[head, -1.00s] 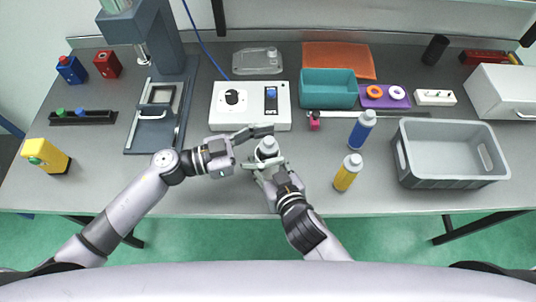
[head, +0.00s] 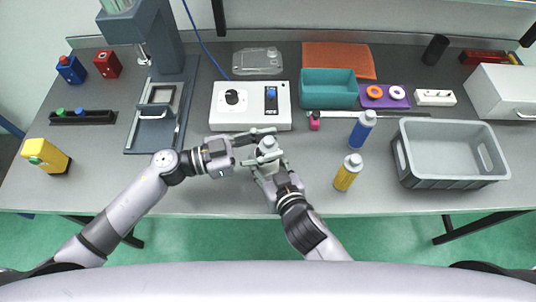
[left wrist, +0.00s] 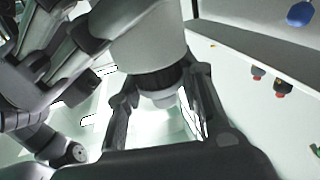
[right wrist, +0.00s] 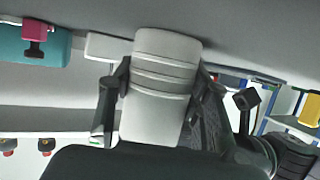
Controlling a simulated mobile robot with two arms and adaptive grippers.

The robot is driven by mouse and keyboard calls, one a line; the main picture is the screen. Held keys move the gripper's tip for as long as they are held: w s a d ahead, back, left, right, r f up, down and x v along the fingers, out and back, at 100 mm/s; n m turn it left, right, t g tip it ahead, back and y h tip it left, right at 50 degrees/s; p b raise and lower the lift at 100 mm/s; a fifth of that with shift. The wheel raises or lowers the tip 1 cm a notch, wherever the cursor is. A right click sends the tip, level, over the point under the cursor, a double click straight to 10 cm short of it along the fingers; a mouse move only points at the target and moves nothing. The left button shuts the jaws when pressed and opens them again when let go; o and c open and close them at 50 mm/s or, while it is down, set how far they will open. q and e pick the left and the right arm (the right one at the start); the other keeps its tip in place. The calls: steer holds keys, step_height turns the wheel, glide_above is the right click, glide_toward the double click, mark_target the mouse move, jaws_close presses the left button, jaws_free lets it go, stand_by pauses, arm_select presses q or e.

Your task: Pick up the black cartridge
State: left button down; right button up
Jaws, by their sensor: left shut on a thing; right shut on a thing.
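A black cylinder (head: 435,49), which looks like the black cartridge, stands at the back right of the table, well away from both grippers. A pale grey bottle (head: 268,143) is at the front middle. My right gripper (head: 268,160) is shut around its body, and the right wrist view shows the pale ringed body (right wrist: 160,85) between the fingers. My left gripper (head: 256,148) comes from the left and is shut at the bottle's top. In the left wrist view the bottle's dark collar (left wrist: 158,78) and narrow end lie between the fingers. The exact finger contact is partly hidden.
A blue bottle (head: 361,130) and a yellow bottle (head: 347,173) stand right of the grippers. A grey crate (head: 450,183) is farther right. A white control box (head: 222,120) lies behind the grippers, and a press (head: 182,100) is at left.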

stand_by(0.3)
arm_select(q)
step_height(320, 180, up, 18)
stand_by(0.4)
arm_select(e)
steer(key=o, duration=1.3)
steer(key=v, duration=1.2)
steer(key=shift+d, duration=0.1)
arm_select(q)
steer(key=shift+s, duration=0.1)
arm_select(e)
steer(key=shift+s, duration=0.1)
